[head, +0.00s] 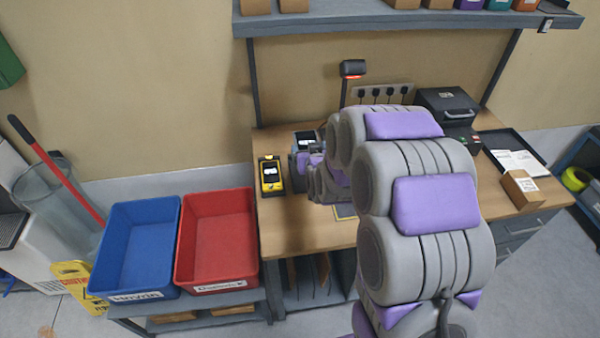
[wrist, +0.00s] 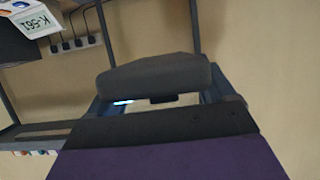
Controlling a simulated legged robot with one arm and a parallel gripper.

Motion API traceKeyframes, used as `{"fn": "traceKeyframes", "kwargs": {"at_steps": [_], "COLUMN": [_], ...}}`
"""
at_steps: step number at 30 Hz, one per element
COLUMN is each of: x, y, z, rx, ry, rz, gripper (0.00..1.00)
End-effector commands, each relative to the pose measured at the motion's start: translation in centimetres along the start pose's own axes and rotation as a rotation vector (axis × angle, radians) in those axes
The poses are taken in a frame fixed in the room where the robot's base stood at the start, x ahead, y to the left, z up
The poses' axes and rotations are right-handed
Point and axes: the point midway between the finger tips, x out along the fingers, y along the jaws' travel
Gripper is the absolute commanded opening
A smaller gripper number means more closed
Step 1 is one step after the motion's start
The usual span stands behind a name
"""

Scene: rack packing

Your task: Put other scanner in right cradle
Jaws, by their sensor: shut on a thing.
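A yellow scanner (head: 270,175) with a dark screen and white label stands in a dark cradle at the desk's left edge. My gripper (head: 303,156) is just right of it, low over the desk, and shut. A dark grey device with a screen (head: 305,137), seemingly the other scanner, shows at its fingers. In the wrist view, a dark grey bar between bluish sides (wrist: 155,75) fills the middle, with a small light below it. My arm hides the desk right of the gripper. I cannot make out the right cradle or whether the held scanner touches it.
A blue bin (head: 104,270) and a red bin (head: 181,270) stand left of the desk (head: 285,235). A black case (head: 447,100), clipboard (head: 515,160) and small carton (head: 521,190) are right. A shelf (head: 400,23) hangs above.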

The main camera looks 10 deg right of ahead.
Motion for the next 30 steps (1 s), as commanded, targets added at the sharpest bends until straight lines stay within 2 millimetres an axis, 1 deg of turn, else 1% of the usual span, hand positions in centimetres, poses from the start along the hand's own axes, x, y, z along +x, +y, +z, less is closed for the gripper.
{"fn": "traceKeyframes", "kwargs": {"at_steps": [6, 10, 14, 18, 22, 24, 30], "x": [0.0, 0.2, 0.7, 1.5, 2.0, 2.1, 1.9], "y": [0.0, 0.0, 0.0, 0.0, 0.0, 0.0, 0.1], "z": [-0.1, 0.4, 1.7, 3.5, 4.8, 5.0, 4.8], "rx": [0.0, 0.0, 0.001, 0.001, 0.0, -0.002, 0.001], "ry": [0.002, 0.002, 0.001, 0.001, 0.002, 0.002, 0.002], "rz": [0.0, 0.0, 0.0, 0.0, 0.0, 0.0, 0.0], "gripper": [0.42, 0.42, 0.42, 0.42, 0.42, 0.42, 0.42]}}
